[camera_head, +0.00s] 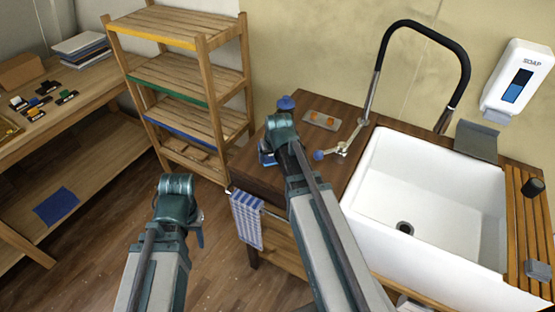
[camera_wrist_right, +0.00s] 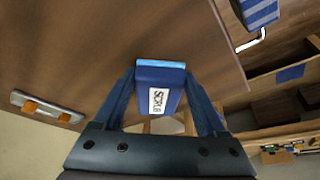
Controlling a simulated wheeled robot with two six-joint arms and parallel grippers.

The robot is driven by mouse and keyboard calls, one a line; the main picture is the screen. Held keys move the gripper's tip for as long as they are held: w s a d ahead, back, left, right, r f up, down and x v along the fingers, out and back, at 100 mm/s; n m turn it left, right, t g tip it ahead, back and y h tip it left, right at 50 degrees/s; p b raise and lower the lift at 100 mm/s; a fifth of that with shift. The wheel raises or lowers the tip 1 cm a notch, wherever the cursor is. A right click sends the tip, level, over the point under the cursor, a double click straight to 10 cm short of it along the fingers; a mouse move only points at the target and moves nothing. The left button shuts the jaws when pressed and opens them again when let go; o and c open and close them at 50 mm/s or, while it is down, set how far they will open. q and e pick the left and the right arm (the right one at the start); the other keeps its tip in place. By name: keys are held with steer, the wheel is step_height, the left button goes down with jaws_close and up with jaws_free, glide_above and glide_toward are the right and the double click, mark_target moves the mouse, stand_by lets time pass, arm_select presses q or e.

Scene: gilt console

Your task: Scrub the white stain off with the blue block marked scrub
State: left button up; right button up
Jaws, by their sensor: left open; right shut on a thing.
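The blue block (camera_wrist_right: 172,78) with a white label marked SCRUB is between the blue fingers of my right gripper (camera_wrist_right: 165,90) in the right wrist view. The gripper is shut on it. In the head view my right gripper (camera_head: 278,130) is over the left part of the dark wooden counter (camera_head: 345,112). It hides most of the block there, and I cannot tell whether the block touches the wood. My left gripper (camera_head: 178,200) is open and empty, low over the floor left of the counter. I cannot make out the white stain in either view.
A small tray (camera_head: 322,121) with orange pieces lies behind my right gripper. The tap (camera_head: 338,149) and white sink (camera_head: 425,190) are to its right. A striped towel (camera_head: 247,220) hangs at the counter's front. A wooden shelf (camera_head: 185,85) stands at the left.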

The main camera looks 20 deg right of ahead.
steer(key=shift+w+a, duration=0.75)
steer(key=shift+w, duration=0.2)
steer(key=shift+w+a, duration=0.7)
steer(key=shift+w, duration=0.2)
steer(key=shift+f, duration=0.15)
steer(key=shift+s, duration=0.1)
steer(key=shift+s+d, duration=0.1)
steer(key=shift+d, duration=0.05)
steer(key=shift+s+d, duration=1.2)
steer(key=shift+s, duration=0.25)
